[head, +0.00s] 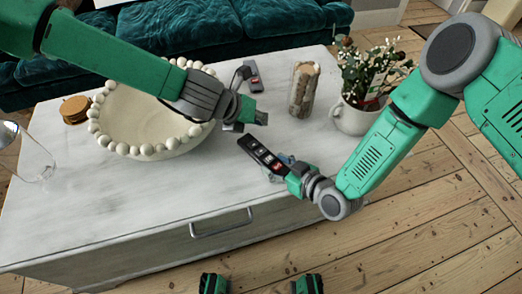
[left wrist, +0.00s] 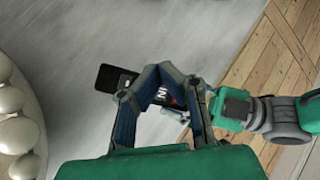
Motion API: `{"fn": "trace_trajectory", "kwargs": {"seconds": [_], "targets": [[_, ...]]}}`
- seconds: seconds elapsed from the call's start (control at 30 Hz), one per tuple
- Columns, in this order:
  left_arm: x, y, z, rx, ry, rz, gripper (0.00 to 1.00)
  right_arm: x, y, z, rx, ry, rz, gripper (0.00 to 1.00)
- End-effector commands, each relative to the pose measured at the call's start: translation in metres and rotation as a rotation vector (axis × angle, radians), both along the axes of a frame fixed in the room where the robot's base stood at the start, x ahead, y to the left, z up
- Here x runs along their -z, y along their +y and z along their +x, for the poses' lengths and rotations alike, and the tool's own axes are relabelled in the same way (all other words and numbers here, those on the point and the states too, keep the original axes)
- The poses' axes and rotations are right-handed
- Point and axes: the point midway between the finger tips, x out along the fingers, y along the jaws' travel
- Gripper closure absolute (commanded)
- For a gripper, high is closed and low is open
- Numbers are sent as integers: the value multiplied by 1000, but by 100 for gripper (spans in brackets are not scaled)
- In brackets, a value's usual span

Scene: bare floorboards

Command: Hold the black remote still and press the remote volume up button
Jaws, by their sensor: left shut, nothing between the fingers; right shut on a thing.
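The black remote (head: 258,152) is held tilted near the front right of the white table, with white and red buttons on its face. My right gripper (head: 279,168) is shut on its near end. My left gripper (head: 238,124) is shut and empty, above and behind the remote in the head view, apparently apart from it. In the left wrist view, my left gripper's fingertips (left wrist: 158,73) meet in front of the remote (left wrist: 113,79) and hide its middle. The volume up button cannot be made out.
A beaded bowl (head: 180,145) stands left of the remote. A second dark remote-like object (head: 252,77) lies farther back. A wooden pillar (head: 302,92) and a white cup of flowers (head: 350,119) stand to the right. The table's front left (head: 110,205) is clear.

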Motion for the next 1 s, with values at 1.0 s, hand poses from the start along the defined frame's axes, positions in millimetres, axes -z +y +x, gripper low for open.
{"fn": "trace_trajectory", "kwargs": {"seconds": [1.0], "targets": [[36,2,-7,46,39,-127,100,1,0,-1,-2,4,-3,90]]}}
